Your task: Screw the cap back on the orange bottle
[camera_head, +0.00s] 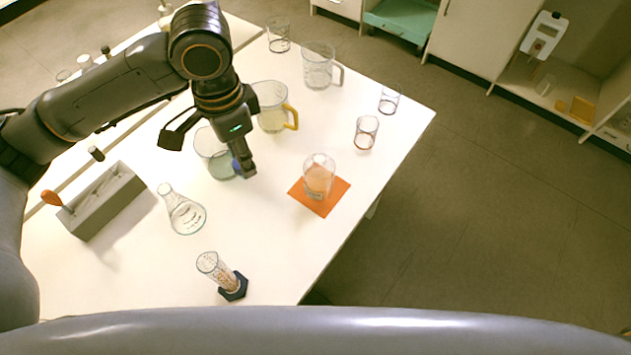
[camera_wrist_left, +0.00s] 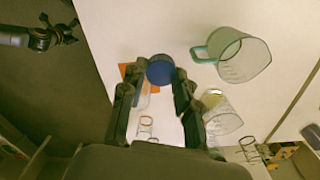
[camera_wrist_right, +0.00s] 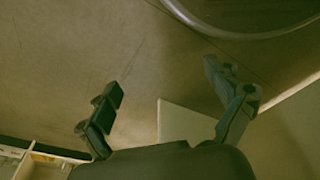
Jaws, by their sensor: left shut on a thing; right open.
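A clear glass bottle with orange contents (camera_head: 319,178) stands on an orange square mat (camera_head: 333,197) near the table's right edge. No cap shows on it. The mat also shows partly in the left wrist view (camera_wrist_left: 125,72), behind my fingers. My left gripper (camera_head: 243,168) is shut on a dark blue round cap (camera_wrist_left: 160,70). It holds the cap above the table, to the left of the bottle and apart from it. My right gripper (camera_wrist_right: 162,80) is open and empty, with floor behind its fingers; it does not show in the head view.
A green-tinted beaker (camera_head: 211,143) stands beside my left gripper, and a yellow-handled jug (camera_head: 270,107) behind it. A conical flask (camera_head: 183,215), a cylinder on a dark base (camera_head: 216,267) and a grey rack (camera_head: 104,205) stand left and in front. Small beakers (camera_head: 366,132) stand behind the bottle.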

